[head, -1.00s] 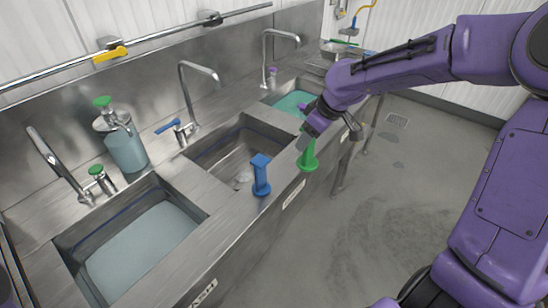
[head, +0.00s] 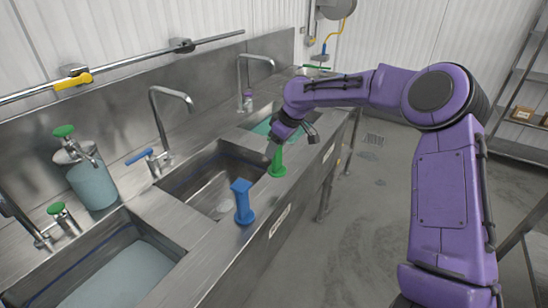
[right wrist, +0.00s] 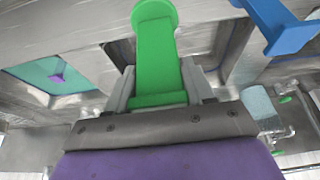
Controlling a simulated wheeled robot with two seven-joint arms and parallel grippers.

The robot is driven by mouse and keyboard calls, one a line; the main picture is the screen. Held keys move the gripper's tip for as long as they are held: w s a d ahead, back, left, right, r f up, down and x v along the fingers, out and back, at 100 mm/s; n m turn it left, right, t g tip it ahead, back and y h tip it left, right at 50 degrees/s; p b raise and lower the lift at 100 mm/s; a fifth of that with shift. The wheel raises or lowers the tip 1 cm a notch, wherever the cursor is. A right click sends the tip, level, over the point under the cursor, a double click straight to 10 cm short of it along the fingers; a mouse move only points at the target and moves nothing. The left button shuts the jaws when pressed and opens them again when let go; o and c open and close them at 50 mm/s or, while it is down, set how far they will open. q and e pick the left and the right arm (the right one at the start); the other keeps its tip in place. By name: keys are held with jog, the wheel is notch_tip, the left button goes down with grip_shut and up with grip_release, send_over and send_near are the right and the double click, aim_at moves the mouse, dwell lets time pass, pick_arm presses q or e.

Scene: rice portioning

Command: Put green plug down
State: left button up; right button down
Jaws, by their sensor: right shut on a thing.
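The green plug (head: 278,164) is upright, with its flat round foot down, at the front rim of the sinks beside the middle basin. I cannot tell whether the foot touches the steel. My right gripper (head: 275,148) is shut on its upper part. In the right wrist view the green plug (right wrist: 155,55) stands out between the fingers of the right gripper (right wrist: 160,88). The blue plug (head: 242,203) stands upright on the same rim, nearer to me, and also shows in the right wrist view (right wrist: 279,24). My left gripper is out of view.
The near basin (head: 130,268) holds pale water, the middle basin (head: 222,192) looks empty, and the far basin (head: 262,126) holds teal water. Open floor lies in front; a shelf rack (head: 525,115) stands right.

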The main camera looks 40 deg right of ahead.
notch_tip(320, 180, down, 7)
jog(key=w+d+p, duration=0.1)
jog(key=w+p, duration=0.1)
jog(key=shift+w+d, duration=0.25)
jog(key=shift+w, duration=0.15)
jog(key=shift+f, duration=0.1)
jog(key=shift+c, duration=2.1)
grip_release()
